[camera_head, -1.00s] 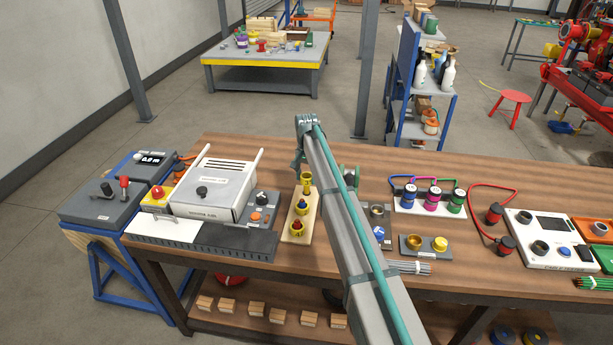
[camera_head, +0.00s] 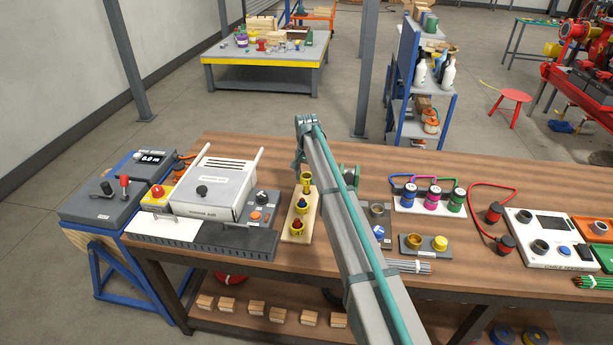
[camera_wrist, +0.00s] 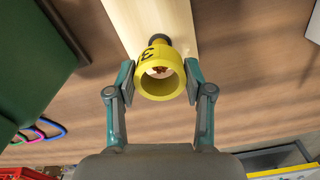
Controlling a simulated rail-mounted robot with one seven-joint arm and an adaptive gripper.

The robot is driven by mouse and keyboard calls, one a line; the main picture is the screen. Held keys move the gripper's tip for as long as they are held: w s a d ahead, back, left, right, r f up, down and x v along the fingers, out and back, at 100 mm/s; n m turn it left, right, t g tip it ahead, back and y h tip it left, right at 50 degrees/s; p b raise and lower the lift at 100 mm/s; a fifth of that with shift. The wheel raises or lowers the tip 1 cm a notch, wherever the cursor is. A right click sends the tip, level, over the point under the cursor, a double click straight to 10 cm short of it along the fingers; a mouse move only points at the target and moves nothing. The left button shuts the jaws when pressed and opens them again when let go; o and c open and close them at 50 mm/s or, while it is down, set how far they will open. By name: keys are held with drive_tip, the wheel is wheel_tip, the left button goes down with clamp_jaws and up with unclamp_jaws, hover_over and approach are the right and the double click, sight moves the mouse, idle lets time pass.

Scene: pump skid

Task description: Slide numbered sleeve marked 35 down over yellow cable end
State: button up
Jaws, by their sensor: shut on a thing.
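A yellow sleeve (camera_wrist: 160,78) with a black digit that looks like a 3 is between my gripper's two fingers (camera_wrist: 160,84) in the wrist view. My gripper is shut on it. Through its open end I see something reddish and pale inside, perhaps the cable end. A dark round part (camera_wrist: 158,41) shows just beyond the sleeve, over the light wooden board (camera_wrist: 178,18). In the head view the yellow sleeve (camera_head: 307,184) is at the back end of the wooden board (camera_head: 287,236). The rest of the number and the yellow cable below are hidden.
A white box (camera_head: 212,187) is to the left.

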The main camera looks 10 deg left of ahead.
drive_tip(key=shift+f+b, duration=0.65)
drive_tip(key=shift+f, duration=1.55)
drive_tip(key=o, duration=1)
drive_tip(key=shift+r, duration=0.1)
